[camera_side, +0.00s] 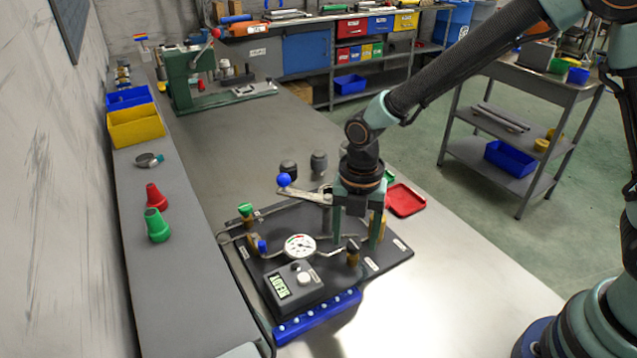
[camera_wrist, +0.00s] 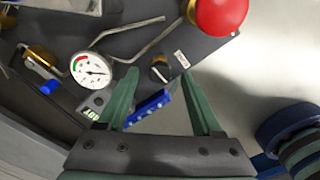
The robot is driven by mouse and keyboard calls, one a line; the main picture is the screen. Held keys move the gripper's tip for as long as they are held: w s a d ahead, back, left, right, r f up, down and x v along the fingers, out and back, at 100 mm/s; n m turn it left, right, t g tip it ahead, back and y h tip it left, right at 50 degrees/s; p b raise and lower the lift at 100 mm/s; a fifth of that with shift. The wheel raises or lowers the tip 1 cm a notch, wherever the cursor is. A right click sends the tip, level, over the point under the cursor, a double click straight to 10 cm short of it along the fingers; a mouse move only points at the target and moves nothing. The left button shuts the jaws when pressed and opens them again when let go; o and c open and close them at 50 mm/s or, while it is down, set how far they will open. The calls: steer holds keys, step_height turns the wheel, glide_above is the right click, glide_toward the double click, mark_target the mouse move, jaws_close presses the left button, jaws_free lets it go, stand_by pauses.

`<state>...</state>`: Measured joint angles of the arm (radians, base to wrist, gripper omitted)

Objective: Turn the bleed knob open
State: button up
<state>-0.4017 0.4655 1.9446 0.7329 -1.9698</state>
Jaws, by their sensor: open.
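A small black knob on a brass stem, which looks like the bleed knob (camera_side: 353,246), stands at the right front part of the dark plate (camera_side: 393,257). In the wrist view the black knob (camera_wrist: 160,67) shows beside a small white label too small to read. My gripper (camera_side: 357,238) points down over the plate, close to this knob. In the wrist view my gripper (camera_wrist: 160,75) is open, and the knob appears between and just beyond the fingertips. I see no contact, and cannot tell the height gap. A round gauge (camera_wrist: 91,70) sits to the left.
The bench right of the plate (camera_side: 450,285) is clear.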

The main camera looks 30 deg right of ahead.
mark_target(356, 243)
step_height(356, 243, up, 11)
steer(key=shift+r, duration=0.2)
stand_by(0.4)
steer(key=s+d+r+m+t, duration=0.2)
steer(key=d+m, duration=0.5)
steer(key=m, duration=0.6)
steer(key=s+d+r+m+t, duration=0.3)
steer(key=s+d+r+m, duration=0.2)
steer(key=m, duration=0.9)
steer(key=s+d, duration=0.1)
steer(key=d, duration=0.2)
steer(key=shift+d+r+t, duration=0.25)
steer(key=shift+t, duration=0.05)
